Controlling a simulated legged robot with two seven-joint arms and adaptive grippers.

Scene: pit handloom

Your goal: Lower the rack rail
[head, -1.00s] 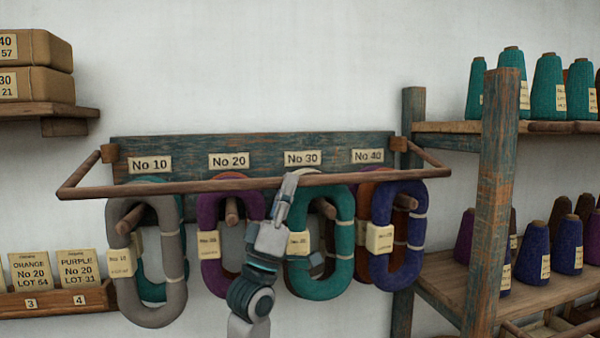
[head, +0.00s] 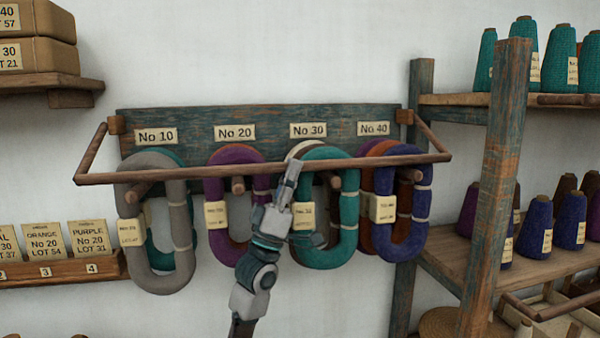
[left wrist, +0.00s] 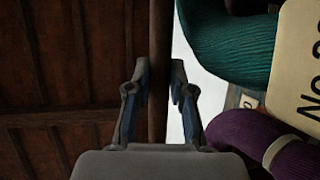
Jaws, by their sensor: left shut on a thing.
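The rack rail (head: 225,169) is a brown wooden bar on two side arms hinged at the ends of a worn blue-green board (head: 270,118). It slants down and forward, below the number labels and across the upper part of the hanging yarn skeins. My left gripper (head: 293,168) comes from below and is shut on the rail near No 30. In the left wrist view the rail (left wrist: 159,40) runs upright between the two fingertips (left wrist: 160,72). My right gripper is not in view.
Grey (head: 134,261), purple (head: 216,245), teal (head: 347,215) and blue (head: 416,210) skeins hang on pegs behind the rail, close to my left gripper. A shelf post (head: 492,190) with cones stands right. A card ledge (head: 60,273) is at lower left.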

